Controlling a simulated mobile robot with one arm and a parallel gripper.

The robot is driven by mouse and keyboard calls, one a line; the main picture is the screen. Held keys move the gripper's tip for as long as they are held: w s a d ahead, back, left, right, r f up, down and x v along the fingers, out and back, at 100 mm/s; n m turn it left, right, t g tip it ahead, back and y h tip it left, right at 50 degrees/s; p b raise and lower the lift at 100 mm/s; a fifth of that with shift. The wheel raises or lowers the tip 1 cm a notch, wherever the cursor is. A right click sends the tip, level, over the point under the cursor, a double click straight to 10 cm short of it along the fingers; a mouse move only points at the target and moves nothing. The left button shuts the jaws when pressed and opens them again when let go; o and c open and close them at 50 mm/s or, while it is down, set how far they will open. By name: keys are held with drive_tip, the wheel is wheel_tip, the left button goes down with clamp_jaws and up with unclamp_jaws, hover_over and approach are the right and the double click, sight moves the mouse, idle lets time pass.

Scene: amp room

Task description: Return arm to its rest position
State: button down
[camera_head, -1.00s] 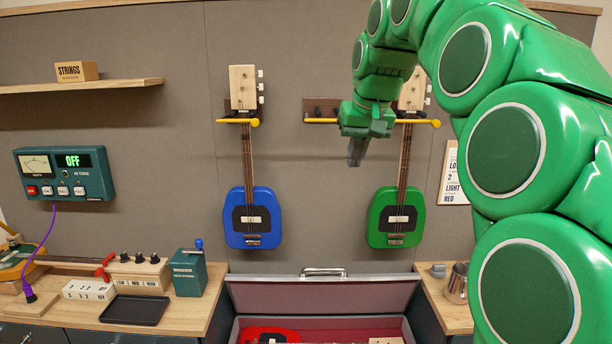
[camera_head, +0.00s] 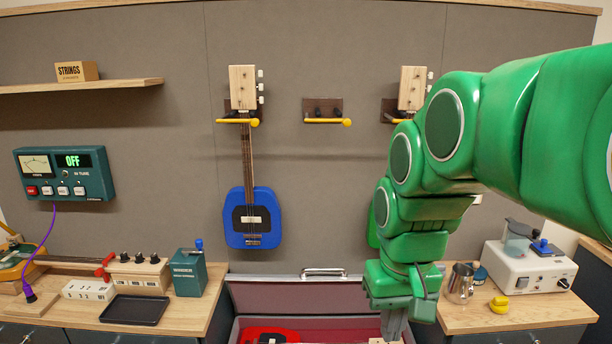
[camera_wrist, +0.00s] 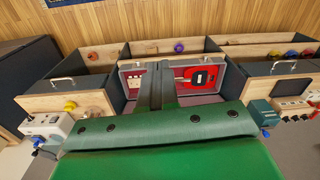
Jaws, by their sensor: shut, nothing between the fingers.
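My green arm (camera_head: 440,185) reaches in from the right in the head view and bends downward. My gripper (camera_head: 395,324) points down, its grey fingers together and empty, in front of the right part of the open case (camera_head: 330,292). In the wrist view my gripper (camera_wrist: 155,88) shows as two dark fingers side by side, with the case's red interior behind them. I cannot tell how far the fingers are from the case.
A red guitar (camera_head: 268,335) lies in the case. A blue guitar (camera_head: 253,218) hangs on the wall; a green guitar (camera_head: 374,222) hangs partly behind my arm. The middle hook (camera_head: 326,121) is empty. A metal cup (camera_head: 460,283) and a white machine (camera_head: 530,268) stand on the right counter.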

drive_tip(key=s+d+f+g, duration=0.1)
drive_tip(key=s+f, duration=0.4)
drive_tip(key=s, duration=0.2)
drive_tip(key=s+d+f+m+g, duration=0.1)
drive_tip(key=s+f, duration=0.4)
drive_tip(key=s, duration=0.2)
drive_tip(key=shift+s, duration=0.4)
drive_tip(key=shift+d, duration=0.1)
